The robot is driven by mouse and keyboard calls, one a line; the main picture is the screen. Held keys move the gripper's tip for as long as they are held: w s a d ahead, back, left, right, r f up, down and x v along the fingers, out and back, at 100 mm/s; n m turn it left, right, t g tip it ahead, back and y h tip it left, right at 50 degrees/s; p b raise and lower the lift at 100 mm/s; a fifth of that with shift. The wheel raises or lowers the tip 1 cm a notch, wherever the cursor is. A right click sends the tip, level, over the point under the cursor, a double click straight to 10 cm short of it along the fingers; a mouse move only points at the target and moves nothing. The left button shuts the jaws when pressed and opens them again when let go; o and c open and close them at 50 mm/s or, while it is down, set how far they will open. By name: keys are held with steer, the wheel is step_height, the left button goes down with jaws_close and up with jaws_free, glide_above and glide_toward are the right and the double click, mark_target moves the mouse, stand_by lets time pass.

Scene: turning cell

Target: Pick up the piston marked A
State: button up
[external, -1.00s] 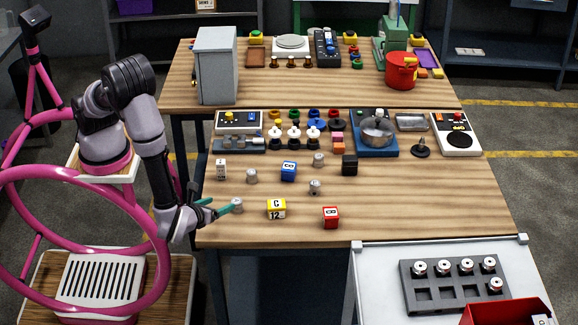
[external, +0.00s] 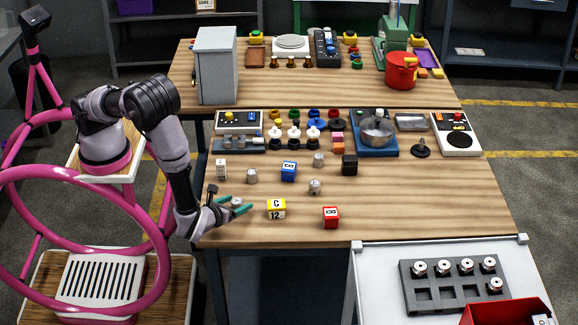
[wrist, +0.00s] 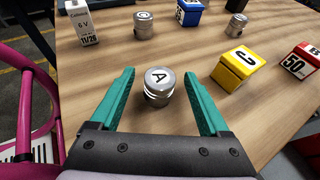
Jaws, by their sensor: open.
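The piston marked A (wrist: 158,86) is a short silver cylinder with a black letter A on its pale top. It stands upright on the table near the left front edge. In the wrist view it stands between the two teal fingers of my gripper (wrist: 160,100), with a gap on each side. The fingers are open and hold nothing. In the external view my gripper (external: 235,205) is low at the table's left front, with the piston (external: 237,202) between its fingers. A second piston (wrist: 143,24) with a circled letter stands farther back.
A yellow-and-white block (wrist: 237,66) stands right of my gripper, and a red block (external: 330,217) beyond it. A blue block (external: 289,171), a white carton (external: 221,169) and other pistons (external: 315,187) stand behind. A tray of pistons (external: 406,285) is at the right front.

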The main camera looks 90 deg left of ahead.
steer(key=shift+w+a+f, duration=0.15)
steer(key=shift+a, duration=0.1)
jaws_close()
